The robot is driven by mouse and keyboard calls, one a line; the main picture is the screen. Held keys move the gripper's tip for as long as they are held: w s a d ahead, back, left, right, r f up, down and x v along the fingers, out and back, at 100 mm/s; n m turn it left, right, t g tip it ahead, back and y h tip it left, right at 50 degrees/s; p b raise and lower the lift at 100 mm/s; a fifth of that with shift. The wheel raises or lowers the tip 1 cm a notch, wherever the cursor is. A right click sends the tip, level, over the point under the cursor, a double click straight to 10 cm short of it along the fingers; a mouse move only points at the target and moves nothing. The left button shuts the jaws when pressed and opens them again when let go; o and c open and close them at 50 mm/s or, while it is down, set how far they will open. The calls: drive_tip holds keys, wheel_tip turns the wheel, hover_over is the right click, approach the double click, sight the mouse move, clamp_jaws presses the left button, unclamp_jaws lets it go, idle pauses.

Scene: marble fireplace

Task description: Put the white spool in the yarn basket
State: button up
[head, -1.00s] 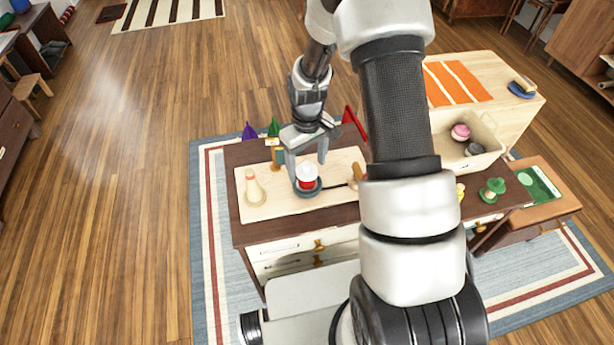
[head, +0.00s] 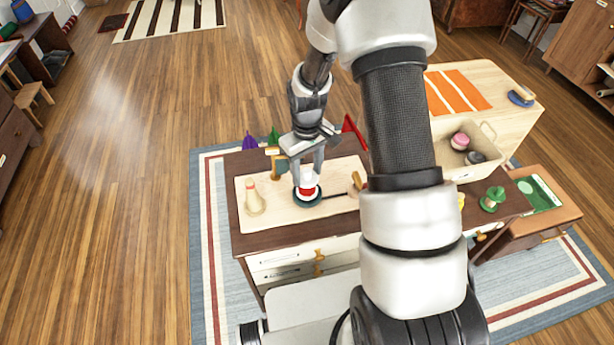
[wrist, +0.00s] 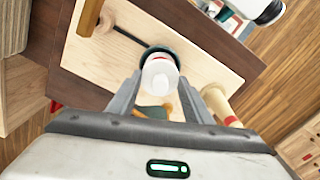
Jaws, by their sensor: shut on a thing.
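The white spool (head: 308,180), with a red band, stands upright on a dark green round base (head: 306,199) on the pale board. My gripper (head: 307,170) reaches down from above with its fingers shut on the spool's upper part. In the wrist view the spool (wrist: 159,76) shows white from above, between the two fingers (wrist: 160,88). The yarn basket (head: 467,174) is a cream box at the right, on the pale wooden surface, with a pink ball (head: 459,141) and a dark ball (head: 475,158) inside.
A cream cone-shaped spool (head: 254,198) stands left on the board (head: 275,212). Purple and green cones (head: 250,140) and a red flag-like piece (head: 352,130) stand behind. A green spool (head: 492,199) is at the right. My arm hides part of the table between board and basket.

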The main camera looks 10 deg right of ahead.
wheel_tip(320, 180, up, 8)
drive_tip(key=shift+s+r, duration=0.1)
drive_tip(key=shift+s, duration=0.05)
drive_tip(key=s+m, duration=0.1)
drive_tip(key=s+r+m, duration=0.1)
drive_tip(key=s+m, duration=0.1)
drive_tip(key=s+r+m, duration=0.1)
drive_tip(key=shift+s+d+r+m, duration=0.15)
drive_tip(key=shift+s+r+m, duration=0.05)
drive_tip(key=shift+m, duration=0.1)
